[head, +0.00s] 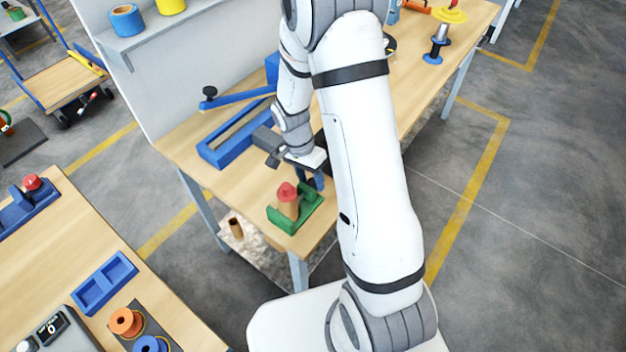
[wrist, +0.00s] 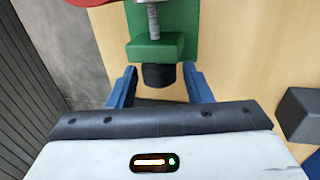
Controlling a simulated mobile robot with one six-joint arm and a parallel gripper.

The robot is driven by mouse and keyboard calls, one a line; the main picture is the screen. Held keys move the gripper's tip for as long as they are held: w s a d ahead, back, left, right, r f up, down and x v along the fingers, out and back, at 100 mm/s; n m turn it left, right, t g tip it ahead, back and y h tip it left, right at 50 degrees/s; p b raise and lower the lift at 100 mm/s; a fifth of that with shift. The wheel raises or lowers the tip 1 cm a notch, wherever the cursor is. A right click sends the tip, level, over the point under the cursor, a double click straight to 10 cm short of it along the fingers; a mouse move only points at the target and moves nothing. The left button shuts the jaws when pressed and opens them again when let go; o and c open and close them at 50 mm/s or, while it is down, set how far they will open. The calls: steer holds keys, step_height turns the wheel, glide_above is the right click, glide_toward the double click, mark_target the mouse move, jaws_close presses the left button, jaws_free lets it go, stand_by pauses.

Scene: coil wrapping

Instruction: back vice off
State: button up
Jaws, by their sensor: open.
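The green vice (head: 277,222) stands near the front corner of the wooden bench, with an orange-brown cylinder with a red top (head: 287,190) in it. In the wrist view, the vice's green block (wrist: 155,47) has a grey threaded screw (wrist: 153,20) on its far side and a dark knob (wrist: 159,76) on its near side. My gripper (wrist: 160,70) is open, its blue fingers on either side of the knob with visible gaps. In the head view, my gripper (head: 316,180) is just behind the vice, partly hidden by my arm.
A long blue frame (head: 225,152) lies on the bench left of my gripper. A grey block (wrist: 301,113) sits right of my gripper in the wrist view. A second table at lower left holds a blue tray (head: 104,283) and coils. Bare wood lies around the vice.

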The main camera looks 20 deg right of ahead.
steer(key=shift+a+g+h, duration=0.1)
steer(key=shift+g+h, duration=0.3)
steer(key=shift+g, duration=0.1)
steer(key=shift+w+f, duration=0.1)
steer(key=shift+c, duration=0.2)
steer(key=c, duration=0.5)
steer(key=b, duration=0.1)
steer(key=t+y+b, duration=0.1)
steer(key=shift+s+d+f+b, duration=0.1)
steer(key=shift+s+d+b, duration=0.15)
steer(key=shift+b, duration=0.15)
steer(key=shift+c, duration=0.2)
steer(key=shift+s+d+t+y+b, duration=0.1)
steer(key=shift+t+y+b, duration=0.4)
steer(key=shift+t, duration=0.4)
steer(key=shift+r, duration=0.25)
